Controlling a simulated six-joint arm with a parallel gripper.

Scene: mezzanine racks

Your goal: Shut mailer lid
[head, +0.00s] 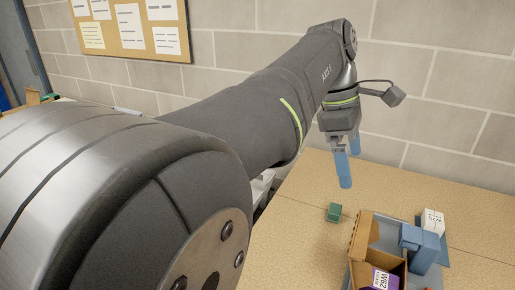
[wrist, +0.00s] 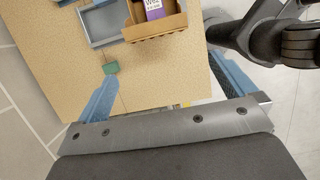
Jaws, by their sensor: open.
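The mailer is an open brown cardboard box (head: 359,240) at the lower right of the head view, partly cut off by the frame. One cardboard panel stands up along its left side; I cannot tell for certain that it is the lid. A purple-and-white labelled box (head: 384,279) lies inside. The mailer (wrist: 159,31) also shows at the top of the wrist view, with the purple box (wrist: 154,9) in it. My gripper (head: 348,158) is open and empty, with blue fingers pointing down, above and to the left of the mailer, touching nothing.
A small green block (head: 334,212) lies on the tan tabletop left of the mailer. A grey-blue tray (wrist: 102,25) sits beside the mailer. A blue object (head: 421,247) and a white box (head: 432,220) stand to its right. A block wall rises behind; the table's back area is clear.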

